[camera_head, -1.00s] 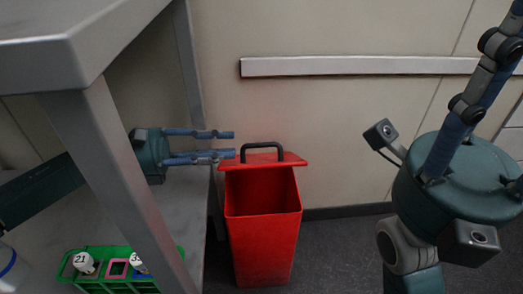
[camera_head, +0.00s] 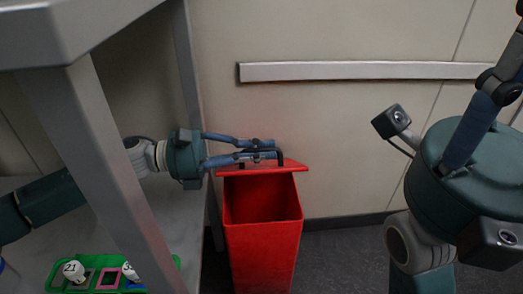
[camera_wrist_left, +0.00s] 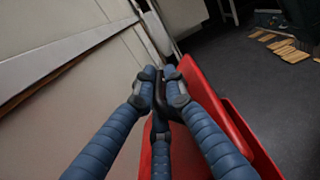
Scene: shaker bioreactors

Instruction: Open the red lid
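The red lid (camera_head: 285,167) is a slab at the back of the top of a red bin (camera_head: 262,245), with a black handle (camera_head: 282,158) on it. The bin's mouth shows open in front of the lid. My left gripper (camera_head: 265,149) reaches in from the left, its blue fingers at the handle. In the left wrist view the fingertips (camera_wrist_left: 162,75) are drawn together with the black handle (camera_wrist_left: 160,97) between them, and the red lid (camera_wrist_left: 200,90) lies beside and below. My right gripper (camera_head: 500,85) points up at the right, its fingertips partly out of frame.
A grey metal table (camera_head: 178,225) with a leg and upper shelf (camera_head: 75,30) stands at the left, around my left arm. A green rack (camera_head: 167,264) with numbered vials is on it. A wall rail (camera_head: 350,71) runs behind the bin. Dark floor (camera_head: 335,255) is clear right of it.

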